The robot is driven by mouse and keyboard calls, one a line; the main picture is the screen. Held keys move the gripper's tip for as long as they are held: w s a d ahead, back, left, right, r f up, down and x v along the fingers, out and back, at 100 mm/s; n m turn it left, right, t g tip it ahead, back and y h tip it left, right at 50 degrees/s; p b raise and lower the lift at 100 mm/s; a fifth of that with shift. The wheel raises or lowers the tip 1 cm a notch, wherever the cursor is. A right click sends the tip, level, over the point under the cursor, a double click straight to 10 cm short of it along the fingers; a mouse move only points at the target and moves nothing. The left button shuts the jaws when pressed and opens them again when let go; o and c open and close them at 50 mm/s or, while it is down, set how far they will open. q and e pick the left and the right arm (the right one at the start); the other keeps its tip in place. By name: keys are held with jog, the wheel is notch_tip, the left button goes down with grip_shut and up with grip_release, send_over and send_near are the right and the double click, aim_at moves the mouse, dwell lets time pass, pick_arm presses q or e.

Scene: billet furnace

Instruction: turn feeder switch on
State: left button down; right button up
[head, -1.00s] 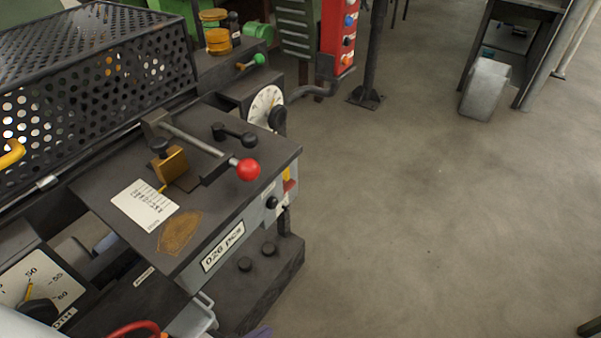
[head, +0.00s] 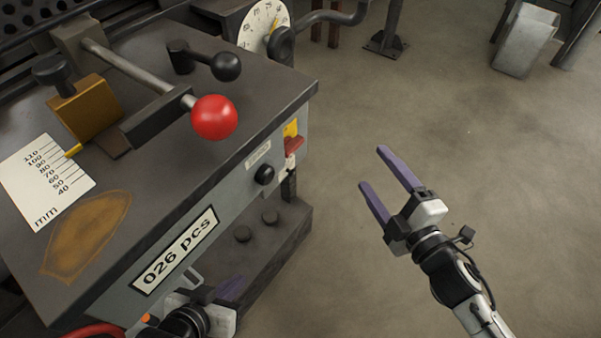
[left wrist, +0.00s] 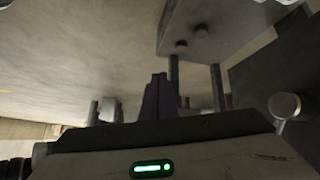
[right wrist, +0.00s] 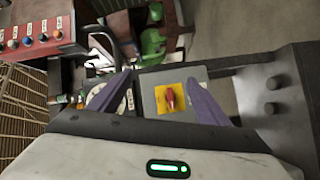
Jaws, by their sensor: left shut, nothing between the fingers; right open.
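A switch with a red handle (head: 293,146) on a yellow plate (head: 291,128) sits on the right end face of the grey machine, seen edge-on in the head view. The right wrist view shows the red handle (right wrist: 170,98) face-on, in the middle of the yellow plate (right wrist: 161,110), between my fingers in the picture. My right gripper (head: 371,172) is open and empty, in the air to the right of the switch and apart from it. My left gripper (head: 236,285) is shut and empty, low by the machine's front, below the "026 pcs" counter (head: 176,251).
The machine top carries a red ball lever (head: 214,117), a black crank (head: 226,66) and a millimetre scale (head: 47,178). A dial (head: 262,24) and a curved grey pipe (head: 335,17) stand beyond the switch. A dark ledge (head: 262,250) juts out below.

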jog(key=w+a+n+y+b, duration=0.35)
jog(key=n+y+b, duration=0.2)
jog(key=n, duration=0.55)
jog(key=n+g+y+b, duration=0.3)
jog(key=n+g+b, duration=0.35)
jog(key=n, duration=1.05)
send_near(297, 147)
jog(key=shift+t, duration=0.65)
jog(key=x, duration=0.2)
jog(key=b+x, duration=0.1)
jog(key=x, duration=0.5)
jog(key=shift+s+a+f+b, duration=0.2)
jog(key=shift+a+f+b, duration=0.1)
jog(key=shift+b, duration=0.1)
pick_arm(q)
jog(key=d+f+h, duration=0.1)
jog(key=d+f, duration=0.2)
jog(key=f, duration=0.7)
jog(key=shift+w+f+m+g, duration=0.25)
jog(key=shift+f+m+g, duration=0.05)
jog(key=shift+f, duration=0.05)
pick_arm(e)
jog(key=shift+d, duration=0.1)
pick_arm(q)
jog(key=shift+r, duration=0.1)
pick_arm(e)
jog(key=c, duration=1.1)
